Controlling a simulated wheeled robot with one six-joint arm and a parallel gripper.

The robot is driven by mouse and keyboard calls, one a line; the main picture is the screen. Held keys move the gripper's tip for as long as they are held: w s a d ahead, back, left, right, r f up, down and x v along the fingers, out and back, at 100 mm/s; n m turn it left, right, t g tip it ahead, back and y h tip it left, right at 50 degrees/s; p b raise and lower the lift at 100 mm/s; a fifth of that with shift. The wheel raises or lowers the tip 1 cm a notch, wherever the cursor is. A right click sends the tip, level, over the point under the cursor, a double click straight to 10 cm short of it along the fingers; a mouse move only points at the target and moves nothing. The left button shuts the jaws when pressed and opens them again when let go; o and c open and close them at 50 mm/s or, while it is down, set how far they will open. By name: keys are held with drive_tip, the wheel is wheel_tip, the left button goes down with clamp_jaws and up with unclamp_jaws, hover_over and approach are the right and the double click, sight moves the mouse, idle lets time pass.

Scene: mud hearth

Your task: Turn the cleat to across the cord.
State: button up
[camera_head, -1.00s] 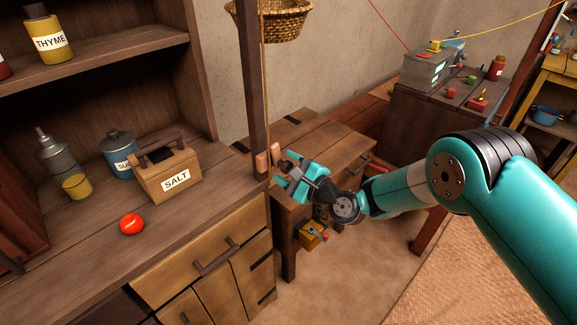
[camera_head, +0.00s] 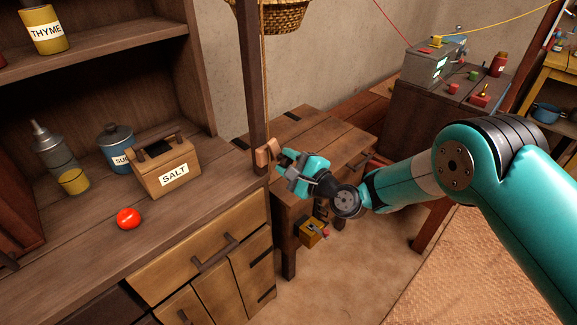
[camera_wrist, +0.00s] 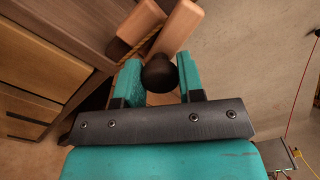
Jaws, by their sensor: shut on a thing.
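The wooden cleat (camera_head: 268,152) sits on the front of the dark post (camera_head: 253,90). The tan cord (camera_head: 263,85) runs down the post to it. In the wrist view two pale wooden pieces of the cleat (camera_wrist: 181,26) stand side by side at a slant, with the cord (camera_wrist: 150,43) passing between and behind them. A dark round knob (camera_wrist: 160,74) is in front of them. My gripper (camera_head: 286,164) reaches it from the right, its teal fingers shut on the knob (camera_wrist: 160,80). The knob is hidden in the head view.
A wicker basket (camera_head: 272,14) hangs above by the post. The left counter holds a salt box (camera_head: 167,170), a sugar canister (camera_head: 117,145) and a red ball (camera_head: 128,218). A low wooden table (camera_head: 325,142) lies behind my gripper. Floor is open at lower right.

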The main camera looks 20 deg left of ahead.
drive_tip(key=n+b, duration=0.4)
drive_tip(key=shift+f+n+b, duration=0.3)
drive_tip(key=shift+f+b, duration=0.05)
drive_tip(key=shift+b, duration=0.05)
drive_tip(key=n+b, duration=0.3)
drive_tip(key=b, duration=0.1)
drive_tip(key=shift+n, duration=0.4)
drive_tip(key=n+b, duration=0.3)
drive_tip(key=b, duration=0.2)
drive_tip(key=shift+n, duration=0.4)
drive_tip(key=shift+r+n+b, duration=0.1)
drive_tip(key=shift+n+b, duration=0.8)
drive_tip(key=shift+b, duration=0.05)
drive_tip(key=shift+r, duration=0.1)
drive_tip(key=o, duration=0.9)
